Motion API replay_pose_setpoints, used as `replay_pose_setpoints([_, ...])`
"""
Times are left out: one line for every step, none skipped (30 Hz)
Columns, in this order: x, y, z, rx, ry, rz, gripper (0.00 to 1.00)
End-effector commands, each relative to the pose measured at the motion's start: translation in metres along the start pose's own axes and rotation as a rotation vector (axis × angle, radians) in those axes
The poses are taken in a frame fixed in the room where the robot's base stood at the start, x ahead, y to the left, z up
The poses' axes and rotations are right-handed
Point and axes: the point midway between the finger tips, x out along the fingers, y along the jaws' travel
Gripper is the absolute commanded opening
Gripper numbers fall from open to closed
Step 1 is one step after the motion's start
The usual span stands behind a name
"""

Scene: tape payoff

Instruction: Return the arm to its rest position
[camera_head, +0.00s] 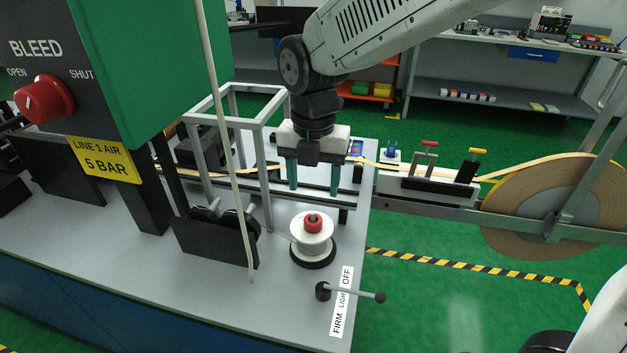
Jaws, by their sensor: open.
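My gripper (314,188) hangs from my grey and white arm in the upper middle of the head view. Its two teal fingers point down and stand apart, with nothing seen between them. It is above the grey machine table (180,285), over the tape path behind the white spool (312,240). The spool stands upright on a black base and has a red knob on top. Whether the fingertips touch anything below cannot be told.
A grey frame (268,150) stands left of my gripper. A pale cord hangs in front of it. A green box with a red BLEED knob (43,98) fills the upper left. A lever (350,293) sits at the front edge. A large tape roll (555,205) is at right.

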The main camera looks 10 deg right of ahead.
Motion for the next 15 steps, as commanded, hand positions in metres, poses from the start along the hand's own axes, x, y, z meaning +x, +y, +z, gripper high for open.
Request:
replay_pose_setpoints([0.000,0.000,0.000,0.000,0.000,0.000,0.59])
replay_pose_setpoints([0.000,0.000,0.000,0.000,0.000,0.000,0.59])
replay_pose_setpoints([0.000,0.000,0.000,0.000,0.000,0.000,0.59])
replay_pose_setpoints([0.000,0.000,0.000,0.000,0.000,0.000,0.59])
replay_pose_setpoints([0.000,0.000,0.000,0.000,0.000,0.000,0.59])
replay_pose_setpoints([0.000,0.000,0.000,0.004,0.000,0.000,0.59])
replay_pose_setpoints([0.000,0.000,0.000,0.012,0.000,0.000,0.59])
replay_pose_setpoints([0.000,0.000,0.000,0.026,0.000,0.000,0.59])
replay_pose_setpoints([0.000,0.000,0.000,0.059,0.001,-0.001,0.59])
replay_pose_setpoints([0.000,-0.001,-0.001,0.094,0.002,-0.003,0.59])
replay_pose_setpoints([0.000,-0.001,-0.001,0.140,0.004,-0.006,0.59])
replay_pose_setpoints([0.001,-0.003,-0.002,0.217,0.009,-0.013,0.59])
replay_pose_setpoints([0.003,-0.005,-0.004,0.284,0.014,-0.022,0.59])
replay_pose_setpoints([0.006,-0.008,-0.007,0.359,0.020,-0.034,0.59])
replay_pose_setpoints([0.008,-0.013,-0.012,0.467,0.026,-0.050,0.59])
